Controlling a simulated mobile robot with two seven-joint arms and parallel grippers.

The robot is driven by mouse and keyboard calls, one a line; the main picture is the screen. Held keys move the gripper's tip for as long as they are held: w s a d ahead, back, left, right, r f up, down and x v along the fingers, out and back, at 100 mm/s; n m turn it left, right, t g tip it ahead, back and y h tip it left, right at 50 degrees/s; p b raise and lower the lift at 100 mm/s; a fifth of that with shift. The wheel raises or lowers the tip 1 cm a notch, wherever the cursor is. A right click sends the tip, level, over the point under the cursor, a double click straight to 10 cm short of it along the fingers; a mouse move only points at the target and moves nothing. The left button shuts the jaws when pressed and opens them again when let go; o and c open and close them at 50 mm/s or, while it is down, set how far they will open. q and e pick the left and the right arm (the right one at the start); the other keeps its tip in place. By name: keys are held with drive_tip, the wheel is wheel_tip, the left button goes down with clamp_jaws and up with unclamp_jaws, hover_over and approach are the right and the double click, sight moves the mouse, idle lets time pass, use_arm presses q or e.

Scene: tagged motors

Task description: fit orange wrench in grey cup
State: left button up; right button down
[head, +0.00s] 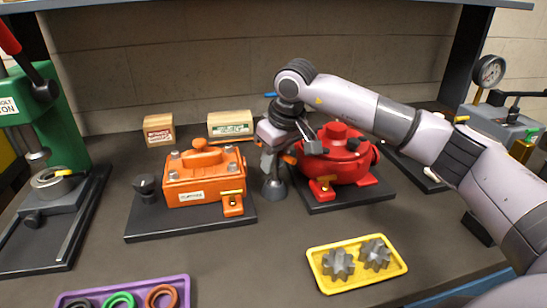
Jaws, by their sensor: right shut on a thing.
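My right gripper (280,150) reaches in from the right and points down between the orange motor and the red motor. It is shut on the orange wrench (289,159), of which only a small orange part shows beside the fingers. The rest of the wrench is hidden by the gripper. The grey cup (274,187) stands upright on the bench, directly below the gripper. The fingers cover its upper part, so I cannot tell whether the wrench is inside its mouth. My left gripper is not in view.
The orange motor (203,175) on a black plate is close left; the red motor (340,158) on another is close right. A green press (45,120) stands far left. A yellow tray (320,270) holds grey gears; a purple tray (185,290) holds rings. The front middle bench is clear.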

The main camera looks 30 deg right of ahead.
drive_tip(key=shift+f, duration=0.1)
drive_tip(key=c, duration=0.9)
unclamp_jaws()
drive_tip(key=shift+r+p, duration=2.25)
drive_tip(key=shift+r, duration=0.8)
drive_tip(key=shift+s+r, duration=0.1)
drive_tip(key=shift+r, duration=0.05)
drive_tip(key=b+v, duration=0.1)
drive_tip(key=v, duration=0.5)
drive_tip(key=shift+s+r, duration=0.1)
drive_tip(key=shift+r, duration=0.3)
